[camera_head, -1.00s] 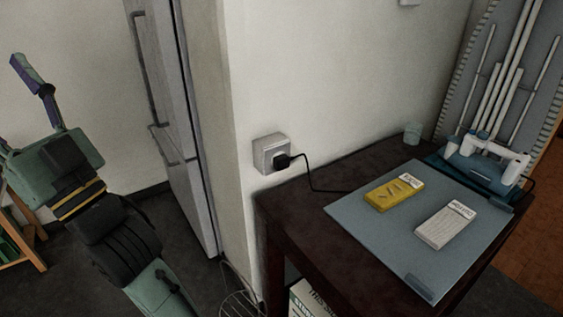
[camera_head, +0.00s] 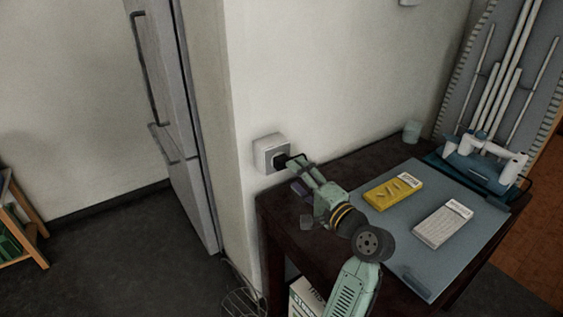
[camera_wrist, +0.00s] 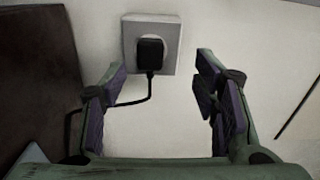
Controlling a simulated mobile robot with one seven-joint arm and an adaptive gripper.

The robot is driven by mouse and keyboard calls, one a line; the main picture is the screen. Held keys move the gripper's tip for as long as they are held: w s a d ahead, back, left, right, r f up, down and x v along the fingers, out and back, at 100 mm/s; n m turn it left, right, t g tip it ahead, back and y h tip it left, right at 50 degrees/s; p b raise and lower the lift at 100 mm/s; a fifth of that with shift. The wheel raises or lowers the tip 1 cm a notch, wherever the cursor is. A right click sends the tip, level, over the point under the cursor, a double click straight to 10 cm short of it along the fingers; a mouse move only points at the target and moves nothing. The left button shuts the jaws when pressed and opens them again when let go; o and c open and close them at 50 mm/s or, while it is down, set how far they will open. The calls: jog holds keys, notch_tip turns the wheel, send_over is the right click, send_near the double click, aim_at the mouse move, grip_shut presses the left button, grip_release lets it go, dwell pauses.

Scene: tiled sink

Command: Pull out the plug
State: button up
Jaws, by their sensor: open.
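The black plug (camera_wrist: 150,54) sits in the pale square wall socket (camera_wrist: 168,32) in the wrist view, with its cord hanging down and curving left. In the head view the plug (camera_head: 281,159) shows as a dark shape at the socket (camera_head: 265,146). My gripper (camera_wrist: 160,75) is open in the wrist view, one purple-padded finger on each side, with the plug in line between them and slightly beyond the tips. The fingers do not touch it. In the head view my gripper (camera_head: 298,173) is close to the socket, and my arm hides most of the cord.
A dark table (camera_head: 365,150) stands against the wall under the socket. It carries a grey mat (camera_head: 408,250) with a yellow box (camera_head: 393,192) and a whitish box (camera_head: 441,224). A fridge (camera_head: 180,120) stands left of the wall corner.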

aim_at(284, 165)
jog(key=shift+s+d+f+m, duration=0.2)
jog(key=shift+d+f, duration=0.1)
jog(key=shift+d, duration=0.15)
jog(key=shift+s+d+f+m, duration=0.1)
jog(key=shift+s+d+f, duration=0.05)
jog(key=shift+d+f, duration=0.2)
jog(key=shift+r, duration=0.1)
jog(key=shift+x, duration=4.55)
jog(key=shift+c, duration=0.4)
grip_shut()
jog(key=shift+s+d, duration=0.1)
